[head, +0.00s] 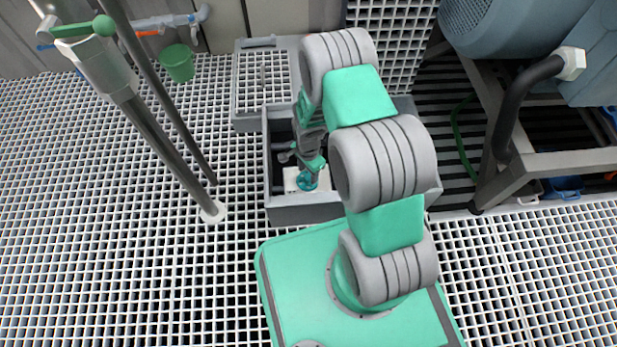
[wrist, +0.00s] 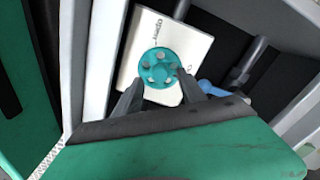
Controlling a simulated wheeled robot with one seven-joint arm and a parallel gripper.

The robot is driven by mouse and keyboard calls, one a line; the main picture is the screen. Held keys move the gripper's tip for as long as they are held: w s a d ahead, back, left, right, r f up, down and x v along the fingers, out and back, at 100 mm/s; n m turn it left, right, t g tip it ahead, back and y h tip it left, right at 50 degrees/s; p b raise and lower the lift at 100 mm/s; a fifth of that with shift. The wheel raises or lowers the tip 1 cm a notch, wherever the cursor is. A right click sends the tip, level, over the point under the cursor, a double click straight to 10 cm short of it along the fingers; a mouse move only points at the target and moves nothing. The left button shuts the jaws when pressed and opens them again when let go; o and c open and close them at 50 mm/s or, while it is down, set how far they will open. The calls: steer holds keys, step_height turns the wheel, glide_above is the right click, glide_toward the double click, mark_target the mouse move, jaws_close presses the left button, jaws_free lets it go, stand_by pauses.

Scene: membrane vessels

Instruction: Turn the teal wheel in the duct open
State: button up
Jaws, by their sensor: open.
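The teal wheel (wrist: 160,68) is a small round handwheel with several holes, set in front of a white plate (wrist: 132,58) with dark markings. In the head view the wheel (head: 307,181) sits low inside the open grey duct (head: 300,214). My gripper (wrist: 163,92) is open, its two dark fingertips at the wheel's lower left and lower right edges. Whether they touch the wheel I cannot tell. In the head view my arm reaches down into the duct and hides its right part.
Grey pipes (wrist: 244,62) and a blue part (wrist: 212,89) lie beside the plate. The duct walls are close around my gripper. A lifted grating cover (head: 262,82) lies behind the duct. A vertical pole (head: 165,150) stands left, and a blue machine (head: 510,30) stands right.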

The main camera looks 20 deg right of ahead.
steer(key=shift+f, duration=0.95)
jaws_close()
